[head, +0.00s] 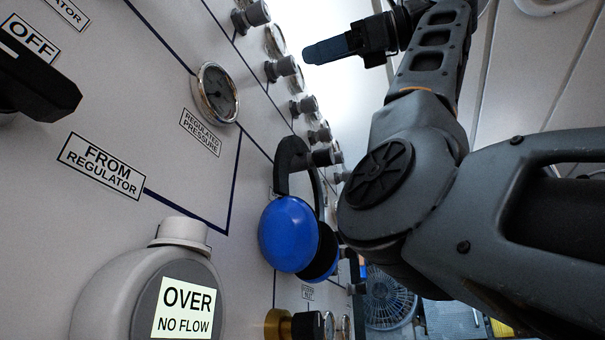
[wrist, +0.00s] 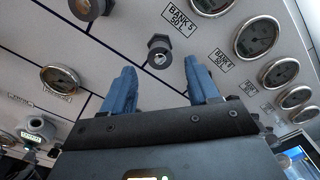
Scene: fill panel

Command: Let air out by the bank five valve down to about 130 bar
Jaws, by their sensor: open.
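The dark hexagonal valve knob (wrist: 159,50) just below the BANK 5 label (wrist: 180,18) appears to be the bank five valve. In the wrist view it lies beyond and between the two blue fingers of my gripper (wrist: 163,82). The fingers are apart and empty, and the knob looks clear of them. The gauge (wrist: 210,5) above that label is cut off by the frame's top, and its reading is too small to tell. In the head view my gripper (head: 327,48) is beside the knob row. I cannot tell there which knob is bank five.
Neighbouring knobs (head: 282,68) stick out along the panel. A BANK 4 label (wrist: 220,62) and gauge (wrist: 263,37) are to the right. The regulated pressure gauge (head: 217,92) is at left. Blue ear defenders (head: 290,234) hang from the panel below my gripper.

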